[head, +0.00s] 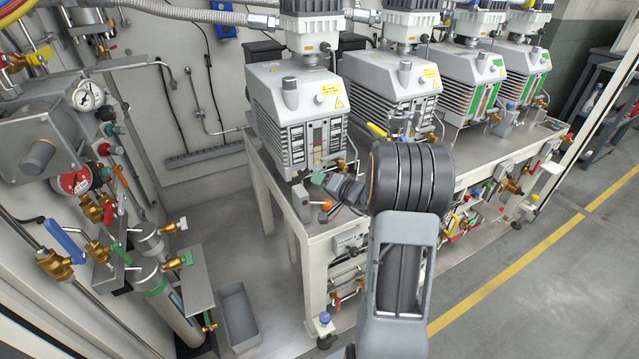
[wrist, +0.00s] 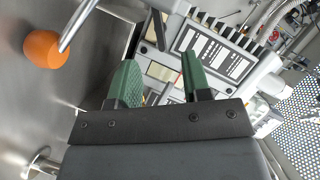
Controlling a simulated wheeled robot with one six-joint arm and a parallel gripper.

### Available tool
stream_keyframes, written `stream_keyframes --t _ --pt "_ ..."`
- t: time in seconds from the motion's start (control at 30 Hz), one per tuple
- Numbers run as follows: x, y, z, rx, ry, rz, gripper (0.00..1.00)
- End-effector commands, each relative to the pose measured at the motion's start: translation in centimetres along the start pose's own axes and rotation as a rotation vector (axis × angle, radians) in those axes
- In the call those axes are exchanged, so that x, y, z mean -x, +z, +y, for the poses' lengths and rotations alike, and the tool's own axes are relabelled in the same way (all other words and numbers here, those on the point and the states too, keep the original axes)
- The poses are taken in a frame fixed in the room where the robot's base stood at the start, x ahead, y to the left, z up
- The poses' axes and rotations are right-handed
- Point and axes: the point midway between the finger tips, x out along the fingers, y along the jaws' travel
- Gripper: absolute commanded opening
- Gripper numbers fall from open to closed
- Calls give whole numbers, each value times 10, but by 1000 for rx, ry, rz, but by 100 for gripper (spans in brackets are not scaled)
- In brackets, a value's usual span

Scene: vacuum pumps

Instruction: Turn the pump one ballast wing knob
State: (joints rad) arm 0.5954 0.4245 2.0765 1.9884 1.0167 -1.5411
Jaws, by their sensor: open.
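Pump one, taken as the leftmost grey pump (head: 298,115), stands on the metal bench and has a ribbed, labelled front. Its labelled casing also fills the upper middle of the wrist view (wrist: 215,55). My gripper (head: 318,179) is low in front of this pump, partly hidden by my wrist. In the wrist view my gripper (wrist: 157,80) shows two green fingers, apart, with nothing between them and the pump front beyond. I cannot make out the ballast wing knob for certain in either view.
An orange ball knob (head: 326,204) on a metal lever is close to my gripper; it also shows in the wrist view (wrist: 45,49). More pumps (head: 395,90) stand to the right along the bench. Gauges and valves (head: 88,96) line the left wall. The right floor is clear.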

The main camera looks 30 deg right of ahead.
Motion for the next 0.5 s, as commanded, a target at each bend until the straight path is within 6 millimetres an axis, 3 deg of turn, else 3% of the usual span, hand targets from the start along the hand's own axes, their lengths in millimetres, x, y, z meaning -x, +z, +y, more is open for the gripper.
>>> stream_keyframes --t 0.17,0.27,0.5 --pt "0 0 0 0 0 0 44" --pt "1 -1 -1 -1 1 0 37" --pt "11 -10 -6 -3 3 -3 37"
